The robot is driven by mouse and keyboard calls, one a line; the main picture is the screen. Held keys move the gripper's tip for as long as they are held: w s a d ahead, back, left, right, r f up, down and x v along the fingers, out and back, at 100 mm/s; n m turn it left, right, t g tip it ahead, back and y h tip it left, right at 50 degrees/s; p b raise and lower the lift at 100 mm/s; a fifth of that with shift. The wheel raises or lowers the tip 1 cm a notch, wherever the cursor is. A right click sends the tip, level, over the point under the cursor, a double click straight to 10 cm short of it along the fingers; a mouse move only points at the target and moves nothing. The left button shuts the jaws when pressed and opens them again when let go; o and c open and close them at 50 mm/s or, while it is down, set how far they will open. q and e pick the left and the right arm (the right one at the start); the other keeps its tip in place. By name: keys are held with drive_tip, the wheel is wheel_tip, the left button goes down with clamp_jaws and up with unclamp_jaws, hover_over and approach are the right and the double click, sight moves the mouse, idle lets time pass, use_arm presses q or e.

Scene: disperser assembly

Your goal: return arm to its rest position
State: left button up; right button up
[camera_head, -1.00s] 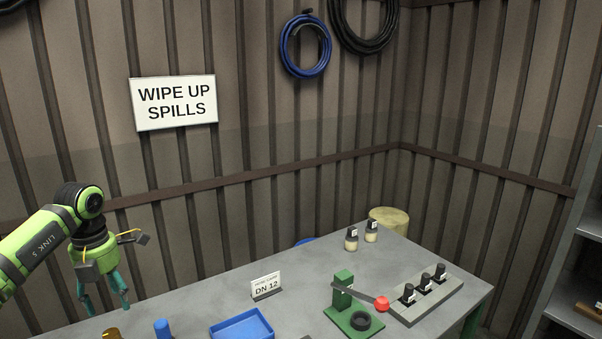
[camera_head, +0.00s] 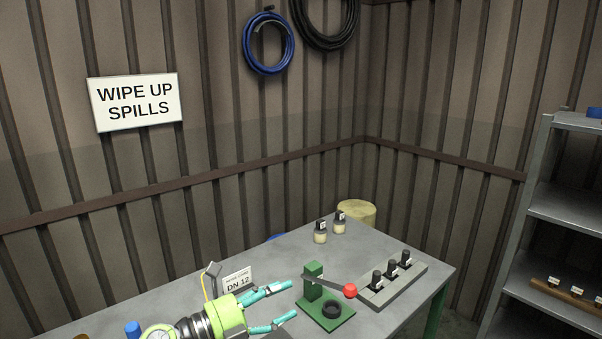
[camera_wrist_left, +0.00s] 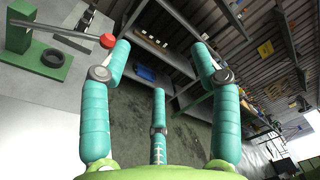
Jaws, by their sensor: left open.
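My left gripper (camera_head: 283,301) is low at the bottom of the head view, over the grey table (camera_head: 375,252). Its teal fingers point right, towards the green press (camera_head: 313,283) with the red lever knob (camera_head: 350,290). The fingers are spread apart with nothing between them. In the left wrist view the open fingers (camera_wrist_left: 160,52) show against the floor, with the press (camera_wrist_left: 46,62) at upper left, apart from them. My right gripper is in neither view.
The DN 12 sign (camera_head: 238,281) stands just behind my left gripper. A grey rack (camera_head: 405,283) with black-topped bottles and two small jars (camera_head: 320,236) stand farther right and back. A blue cylinder (camera_head: 132,329) is at lower left. Metal shelves (camera_head: 560,205) stand at right.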

use_arm(q)
drive_tip(key=s+a+f+n+t+y, duration=0.2)
drive_tip(key=s+a+f+n+y, duration=0.45)
drive_tip(key=n, duration=0.75)
drive_tip(key=s+a+f+n+t+y, duration=0.25)
drive_tip(key=a+f+n+y, duration=0.65)
drive_tip(key=n, duration=0.5)
drive_tip(key=s+f+n+g, duration=0.2)
drive_tip(key=s+f+g, duration=0.3)
drive_tip(key=s, duration=0.6)
drive_tip(key=s+f+n+g, duration=0.2)
drive_tip(key=s+f+g, duration=0.35)
drive_tip(key=s, duration=0.65)
wheel_tip(320, 180, down, 30)
drive_tip(key=s+g+b, duration=0.2)
drive_tip(key=s+b, duration=0.1)
drive_tip(key=b, duration=0.3)
drive_tip(key=s+a+f+b, duration=0.2)
drive_tip(key=s+f+b, duration=0.2)
drive_tip(key=s+f, duration=1)
drive_tip(key=shift+f+g, duration=0.4)
drive_tip(key=shift+f, duration=0.5)
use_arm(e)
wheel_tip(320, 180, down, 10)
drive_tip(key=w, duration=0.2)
